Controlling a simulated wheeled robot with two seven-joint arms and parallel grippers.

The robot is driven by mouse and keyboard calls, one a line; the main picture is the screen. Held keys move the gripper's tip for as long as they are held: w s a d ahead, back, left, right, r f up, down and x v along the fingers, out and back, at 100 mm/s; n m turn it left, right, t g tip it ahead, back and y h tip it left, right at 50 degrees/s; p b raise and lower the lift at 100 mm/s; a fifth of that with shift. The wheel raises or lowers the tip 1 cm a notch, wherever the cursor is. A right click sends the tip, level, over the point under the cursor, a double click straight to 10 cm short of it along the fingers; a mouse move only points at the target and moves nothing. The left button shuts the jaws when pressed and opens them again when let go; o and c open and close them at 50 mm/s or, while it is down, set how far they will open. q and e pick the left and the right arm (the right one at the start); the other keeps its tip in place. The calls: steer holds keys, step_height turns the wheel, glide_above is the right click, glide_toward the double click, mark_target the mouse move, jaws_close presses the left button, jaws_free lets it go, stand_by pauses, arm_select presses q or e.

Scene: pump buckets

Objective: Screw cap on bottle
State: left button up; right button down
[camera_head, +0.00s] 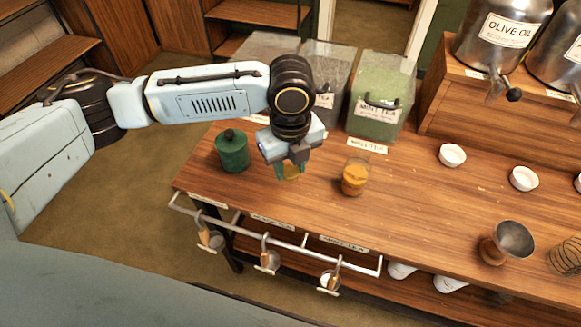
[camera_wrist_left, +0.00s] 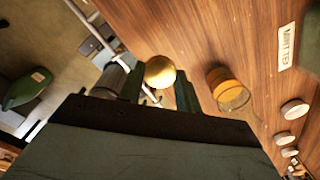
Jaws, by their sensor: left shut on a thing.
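A clear bottle (camera_head: 355,180) with orange contents stands upright on the wooden counter, right of my left gripper. It also shows in the left wrist view (camera_wrist_left: 228,88), right of the fingers. My left gripper (camera_head: 289,174) points down over the counter, to the left of the bottle and apart from it. It is shut on a round golden cap (camera_wrist_left: 160,72), which sits between the two fingertips in the left wrist view. In the head view the cap is mostly hidden by the fingers. My right gripper is not in view.
A green lidded canister (camera_head: 232,152) stands left of my gripper. A green tea bin (camera_head: 378,118) stands behind the bottle. White bowls (camera_head: 452,155) and a metal cup (camera_head: 513,240) are to the right. A rail (camera_head: 290,243) with hanging scoops runs along the front edge.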

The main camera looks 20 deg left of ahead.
arm_select(q)
steer(key=n, duration=0.1)
steer(key=a+n, duration=0.1)
steer(key=n, duration=0.1)
steer(key=shift+w+r, duration=0.2)
steer(key=shift+r, duration=0.2)
steer(key=a+r+n, duration=0.3)
steer(key=n, duration=0.9)
steer(key=w+a+r+n, duration=0.1)
steer(key=a+r+n, duration=0.2)
steer(key=n, duration=0.9)
steer(key=shift+w+a, duration=0.15)
steer(key=shift+a, duration=0.6)
